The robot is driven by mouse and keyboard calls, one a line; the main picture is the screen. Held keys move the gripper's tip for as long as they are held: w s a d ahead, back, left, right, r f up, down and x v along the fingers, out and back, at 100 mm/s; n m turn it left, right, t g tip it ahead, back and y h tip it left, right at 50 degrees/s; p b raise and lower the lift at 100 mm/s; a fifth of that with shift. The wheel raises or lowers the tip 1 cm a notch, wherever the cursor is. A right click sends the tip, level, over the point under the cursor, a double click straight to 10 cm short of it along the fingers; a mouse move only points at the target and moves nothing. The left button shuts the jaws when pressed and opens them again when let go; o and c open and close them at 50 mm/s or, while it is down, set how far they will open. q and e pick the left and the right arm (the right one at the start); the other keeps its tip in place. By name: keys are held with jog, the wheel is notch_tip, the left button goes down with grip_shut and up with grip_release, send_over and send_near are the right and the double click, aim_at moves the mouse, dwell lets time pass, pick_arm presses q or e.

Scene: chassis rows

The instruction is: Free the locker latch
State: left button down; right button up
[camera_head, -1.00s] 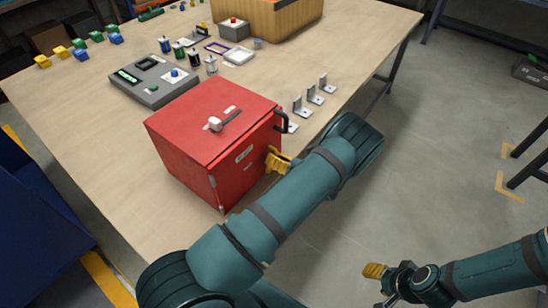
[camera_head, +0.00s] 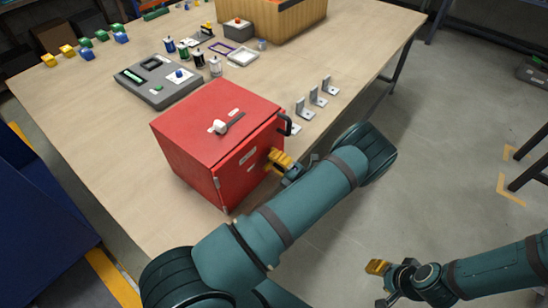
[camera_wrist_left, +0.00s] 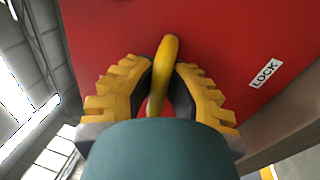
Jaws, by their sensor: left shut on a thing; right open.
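The red locker (camera_head: 190,165) stands on the table with a white knob and dark lever (camera_head: 222,126) on its lid and a black handle (camera_head: 285,124) at its door's upper right. My left gripper (camera_head: 279,160) is at the right part of the door face. In the left wrist view it (camera_wrist_left: 162,85) is shut on a yellow latch handle (camera_wrist_left: 167,58) that stands out from the red door. A LOCK label (camera_wrist_left: 265,73) is to the right there. My right gripper (camera_head: 379,284) is open and empty, away from the table over the floor.
Metal brackets (camera_head: 312,98) stand in a row behind the locker's right side. A grey panel (camera_head: 160,82) with a blue button lies behind it, near several small cylinders. A wooden box (camera_head: 285,17) is at the back. The table's front left is bare.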

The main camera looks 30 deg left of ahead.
pick_arm(q)
jog(key=shift+r+m, duration=0.15)
jog(key=shift+m, duration=0.55)
jog(key=c, duration=0.9)
grip_release()
jog(key=shift+c, duration=0.2)
jog(key=v, duration=1.2)
jog(key=shift+s, duration=0.1)
